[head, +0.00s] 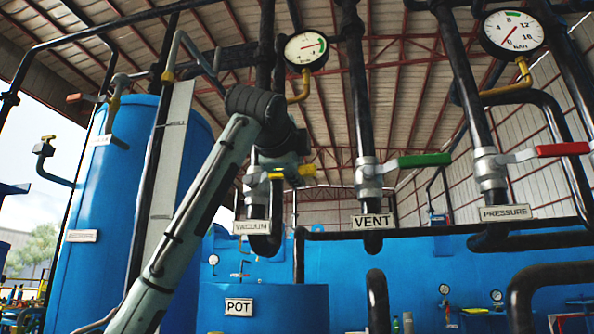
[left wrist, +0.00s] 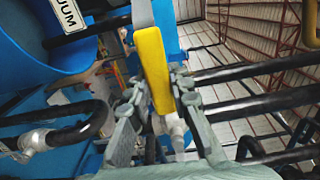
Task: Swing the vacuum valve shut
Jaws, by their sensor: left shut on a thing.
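The vacuum valve's yellow handle (head: 297,171) shows in the head view just above the white VACUUM label (head: 251,227). It looks short there, and my gripper and arm hide part of the valve body. My left gripper (head: 277,165) is at the handle. In the left wrist view, the yellow handle (left wrist: 152,62) runs between the two fingers of my left gripper (left wrist: 160,98), which is shut on it. The VACUUM label (left wrist: 70,16) also shows there at the upper left. My right gripper is in neither view.
The vent valve's green handle (head: 424,160) and the pressure valve's red handle (head: 562,149) are to the right. Dark vertical pipes (head: 357,100) stand close beside my gripper. Two gauges (head: 306,49) (head: 513,32) hang above. A blue POT tank (head: 285,310) is below.

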